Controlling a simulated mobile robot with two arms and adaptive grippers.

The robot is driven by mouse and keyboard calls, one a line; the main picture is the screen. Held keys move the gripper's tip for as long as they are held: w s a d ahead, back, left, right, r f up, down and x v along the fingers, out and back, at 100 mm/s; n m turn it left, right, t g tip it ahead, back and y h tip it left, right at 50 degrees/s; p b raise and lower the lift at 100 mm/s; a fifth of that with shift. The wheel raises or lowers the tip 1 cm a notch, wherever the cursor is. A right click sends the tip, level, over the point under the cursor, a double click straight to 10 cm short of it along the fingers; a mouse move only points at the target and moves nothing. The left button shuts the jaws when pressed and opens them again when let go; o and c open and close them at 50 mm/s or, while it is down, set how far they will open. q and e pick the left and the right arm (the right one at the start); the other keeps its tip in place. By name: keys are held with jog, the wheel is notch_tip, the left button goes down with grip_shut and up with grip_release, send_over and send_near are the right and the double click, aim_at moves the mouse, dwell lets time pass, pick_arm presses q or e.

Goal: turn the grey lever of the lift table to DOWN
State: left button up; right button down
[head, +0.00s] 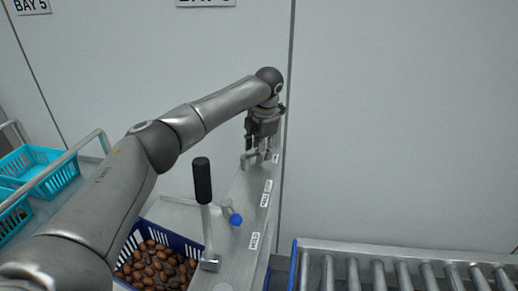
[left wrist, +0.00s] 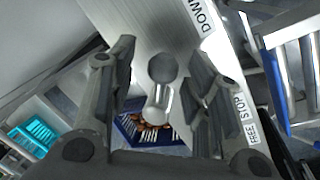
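The grey lever (left wrist: 162,68), with a round knob on a short bright stem, shows in the left wrist view between the two fingers of my left gripper (left wrist: 162,88). A gap shows on both sides of the knob, so the fingers are open and not closed on it. A DOWN label (left wrist: 201,16) is on the panel above and to the right of the knob. In the head view my left gripper (head: 262,152) points down at the far end of the narrow panel (head: 236,190) and partly hides the lever there. My right gripper is in neither view.
A black-handled lever (head: 203,180) and a blue knob (head: 235,219) stand on the nearer panel. A blue crate of dates (head: 190,246) is beside it. A roller conveyor (head: 400,250) is at the right, and turquoise baskets (head: 45,160) are at the left. A wall rises behind.

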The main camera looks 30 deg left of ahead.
pick_arm(q)
jog(key=shift+d+r, duration=0.1)
notch_tip(320, 180, up, 12)
jog(key=s+d, duration=0.1)
jog(key=d, duration=0.1)
jog(key=shift+f, duration=0.2)
jog(key=shift+s, duration=0.1)
dwell(0.4)
